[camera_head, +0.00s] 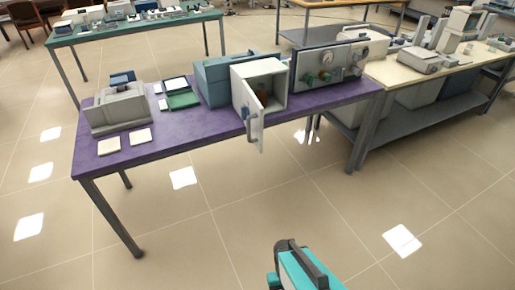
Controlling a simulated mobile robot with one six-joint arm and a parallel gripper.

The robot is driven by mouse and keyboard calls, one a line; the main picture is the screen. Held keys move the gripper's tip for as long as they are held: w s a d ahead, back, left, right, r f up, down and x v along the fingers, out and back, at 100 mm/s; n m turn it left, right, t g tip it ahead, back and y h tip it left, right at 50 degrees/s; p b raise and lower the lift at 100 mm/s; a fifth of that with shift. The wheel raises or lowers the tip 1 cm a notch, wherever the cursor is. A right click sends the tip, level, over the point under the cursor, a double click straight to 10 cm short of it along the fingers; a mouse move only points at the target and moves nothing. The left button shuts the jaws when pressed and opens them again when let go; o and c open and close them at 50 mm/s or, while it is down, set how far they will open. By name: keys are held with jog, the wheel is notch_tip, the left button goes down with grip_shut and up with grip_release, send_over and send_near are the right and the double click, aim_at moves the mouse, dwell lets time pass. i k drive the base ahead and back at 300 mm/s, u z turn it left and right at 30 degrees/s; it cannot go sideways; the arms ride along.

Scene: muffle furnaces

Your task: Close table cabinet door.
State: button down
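A small white cabinet (284,86) stands on the purple table (190,138), near its front edge. Its door (258,129) stands open, swung out toward me past the table's front edge. A grey handle (249,126) shows on the door's left side. The inside of the cabinet is visible, with a small brownish thing (262,98) in it. A teal and dark part at the bottom edge of the picture appears to be my arm, well short of the table. My gripper's fingers do not show.
A blue-grey box (212,84) is left of the cabinet; a panel with knobs (327,67) is right. A green tray (181,99) and a grey instrument (117,108) stand farther left. A cream-topped bench (400,69) adjoins on the right. The floor before the table is clear.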

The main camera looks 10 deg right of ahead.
aim_at(254, 122)
jog(key=z, duration=0.75)
jog(key=k, duration=0.2)
jog(key=u, duration=2.35)
jog(key=i, duration=0.95)
jog(key=u, duration=0.05)
